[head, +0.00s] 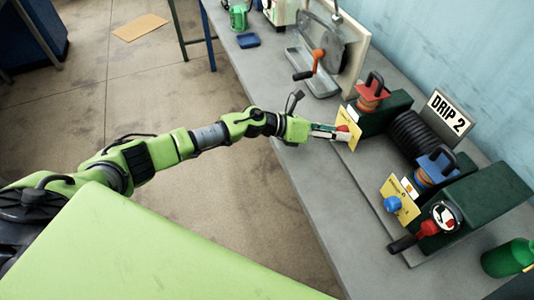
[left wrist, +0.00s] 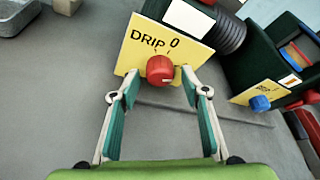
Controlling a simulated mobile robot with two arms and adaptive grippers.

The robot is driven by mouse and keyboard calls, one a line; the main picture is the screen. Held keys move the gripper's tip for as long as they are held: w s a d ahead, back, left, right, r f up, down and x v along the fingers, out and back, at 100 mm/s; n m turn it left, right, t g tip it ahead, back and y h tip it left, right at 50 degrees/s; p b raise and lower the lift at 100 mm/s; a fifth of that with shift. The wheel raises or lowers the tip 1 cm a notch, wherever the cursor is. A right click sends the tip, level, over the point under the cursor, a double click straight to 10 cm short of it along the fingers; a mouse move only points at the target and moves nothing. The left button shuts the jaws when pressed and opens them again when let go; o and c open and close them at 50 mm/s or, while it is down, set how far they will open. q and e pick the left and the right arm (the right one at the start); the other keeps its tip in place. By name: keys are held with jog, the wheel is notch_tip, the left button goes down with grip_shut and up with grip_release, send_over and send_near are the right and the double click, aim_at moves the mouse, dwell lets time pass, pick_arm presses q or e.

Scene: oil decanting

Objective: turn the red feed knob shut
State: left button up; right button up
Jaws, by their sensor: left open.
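The red feed knob (left wrist: 160,69) sits on a yellow plate (left wrist: 192,50) marked "DRIP" and "0" in the left wrist view. A pale pointer line on its face points to the right. In the head view the yellow plate (head: 355,137) stands at the front of the dark green block, and the knob is largely hidden by my gripper. My left gripper (left wrist: 160,88) is open, with its fingertips on either side of the knob and a visible gap at each side. In the head view the left gripper (head: 332,132) reaches the plate from the left. My right gripper does not show.
A second yellow plate with a blue knob (head: 392,203) is nearer, beside a black-handled crank (head: 403,243). A green bottle (head: 510,258) stands at right.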

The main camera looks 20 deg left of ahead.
pick_arm(q)
jog(key=m+y+p, duration=0.1)
jog(key=m+p, duration=0.1)
jog(key=p, duration=0.1)
jog(key=r+m+t+y+p, duration=0.1)
jog(key=m+p, duration=0.1)
jog(key=p, duration=0.1)
jog(key=shift+s+d+t+y, duration=0.1)
jog(key=shift+s+t+y, duration=0.05)
jog(key=shift+t+y, duration=0.15)
jog(key=shift+s+a+f+m+p, duration=0.15)
jog(key=shift+s+a+m+p, duration=0.1)
jog(key=shift+a+m+p, duration=0.15)
jog(key=v, duration=1.3)
jog(key=d+r+n+t+y, duration=0.4)
jog(key=r+n+t, duration=0.25)
jog(key=n, duration=1.05)
jog(key=s+a+f+n+g+y, duration=0.3)
jog(key=s+f+n, duration=0.4)
jog(key=f+n, duration=0.3)
jog(key=s+a+f+n+g+y, duration=0.3)
jog(key=s+a+f+n+g, duration=0.3)
jog(key=f+n, duration=0.5)
jog(key=shift+s+a+f+n, duration=0.3)
jog(key=shift+s+a+f, duration=0.35)
jog(key=shift+s+f, duration=0.7)
